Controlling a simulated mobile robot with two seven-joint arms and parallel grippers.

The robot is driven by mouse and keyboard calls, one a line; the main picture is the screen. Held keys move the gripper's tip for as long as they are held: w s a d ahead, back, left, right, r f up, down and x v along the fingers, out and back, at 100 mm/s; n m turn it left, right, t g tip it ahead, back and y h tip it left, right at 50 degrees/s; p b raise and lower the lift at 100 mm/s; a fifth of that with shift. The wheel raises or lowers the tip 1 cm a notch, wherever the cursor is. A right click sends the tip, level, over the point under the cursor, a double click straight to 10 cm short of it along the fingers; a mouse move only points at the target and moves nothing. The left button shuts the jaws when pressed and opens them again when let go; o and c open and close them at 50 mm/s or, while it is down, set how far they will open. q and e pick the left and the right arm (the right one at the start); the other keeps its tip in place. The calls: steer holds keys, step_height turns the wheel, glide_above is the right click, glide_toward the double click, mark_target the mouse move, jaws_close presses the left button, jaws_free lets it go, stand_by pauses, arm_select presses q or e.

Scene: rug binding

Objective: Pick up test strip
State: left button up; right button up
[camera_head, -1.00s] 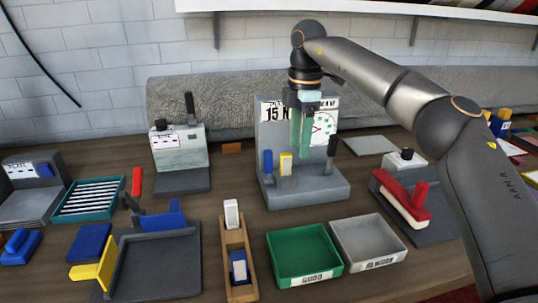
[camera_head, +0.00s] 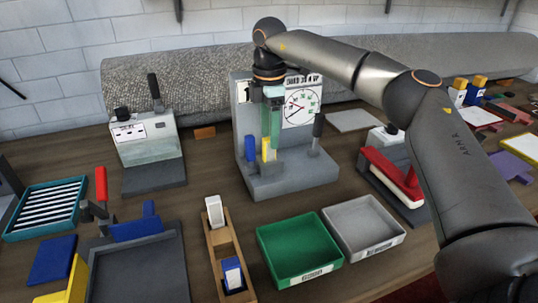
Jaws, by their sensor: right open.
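My right gripper (camera_head: 270,128) points straight down with its green fingers in front of the grey gauge stand (camera_head: 262,182). It is open; its fingertips are close above or beside a yellow block (camera_head: 268,148) on the stand, and I cannot tell whether they touch it. A blue block (camera_head: 250,148) stands just left of the yellow one. No piece is clearly recognisable as the test strip. A teal tray (camera_head: 12,237) with several white strips lies at the far left. My left gripper is out of view.
A wooden holder (camera_head: 226,262) with white and blue pieces stands in front. Beside it are a green tray (camera_head: 300,275) and a grey tray (camera_head: 375,250), both empty. A red-handled press (camera_head: 392,172) stands at right, a grey machine (camera_head: 147,140) at left. A rolled rug (camera_head: 180,80) lies behind.

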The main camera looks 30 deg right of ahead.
mark_target(269, 154)
steer(key=f, duration=0.5)
steer(key=shift+w+d, duration=0.15)
steer(key=shift+w, duration=0.15)
jaws_close()
steer(key=shift+r, duration=0.1)
